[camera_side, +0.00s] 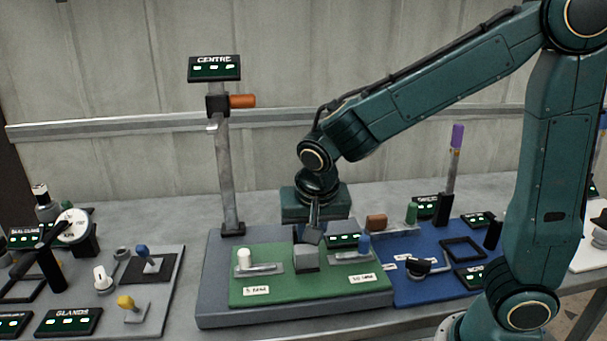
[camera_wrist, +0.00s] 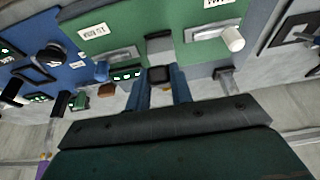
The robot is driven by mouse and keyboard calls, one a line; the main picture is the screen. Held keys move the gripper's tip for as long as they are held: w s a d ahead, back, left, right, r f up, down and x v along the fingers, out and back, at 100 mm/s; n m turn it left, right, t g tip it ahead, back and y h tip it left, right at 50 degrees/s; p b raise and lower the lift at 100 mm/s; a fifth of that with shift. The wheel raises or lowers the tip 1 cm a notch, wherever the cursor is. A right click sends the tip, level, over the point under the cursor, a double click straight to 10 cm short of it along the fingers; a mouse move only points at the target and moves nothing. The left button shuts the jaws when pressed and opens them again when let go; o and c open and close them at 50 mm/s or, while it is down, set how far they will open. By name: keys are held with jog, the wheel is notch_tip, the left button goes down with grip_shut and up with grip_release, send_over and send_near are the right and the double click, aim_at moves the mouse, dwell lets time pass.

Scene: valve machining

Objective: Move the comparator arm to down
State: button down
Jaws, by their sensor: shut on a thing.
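A white round dial (camera_side: 72,226) with a black bar beside it, at the far left of the side view, looks like the comparator and its arm. The bar slants up to the right across a black post (camera_side: 50,268). My gripper (camera_side: 313,226) is well to the right of it, pointing down over the green plate (camera_side: 250,268). In the wrist view, my gripper (camera_wrist: 160,73) has a small dark squarish part (camera_wrist: 160,75) between its blue fingers. A grey block (camera_side: 306,257) is directly below or against the fingertips; contact is unclear.
A tall post with an orange handle (camera_side: 242,101) and a CENTRE sign (camera_side: 214,68) stands behind the green plate. A white peg (camera_side: 244,258) and a blue peg (camera_side: 364,244) flank the block. A blue mat (camera_side: 410,295) with several fixtures lies right.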

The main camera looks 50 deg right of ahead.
aim_at(312, 291)
jog(key=shift+s+a+f, duration=0.15)
jog(key=shift+s+a+f, duration=0.15)
jog(key=shift+s+f, duration=0.05)
jog(key=shift+f, duration=0.4)
jog(key=shift+s+a+f, duration=0.2)
jog(key=shift+f, duration=0.4)
jog(key=shift+s+a+f, duration=0.15)
jog(key=shift+s+f, duration=0.05)
jog(key=shift+f, duration=0.4)
jog(key=shift+s+a+f, duration=0.1)
jog(key=shift+s+f, duration=0.05)
jog(key=shift+f, duration=0.85)
jog(key=c, duration=1.2)
grip_release()
jog(key=shift+o, duration=0.2)
jog(key=shift+r, duration=0.1)
jog(key=shift+r, duration=0.1)
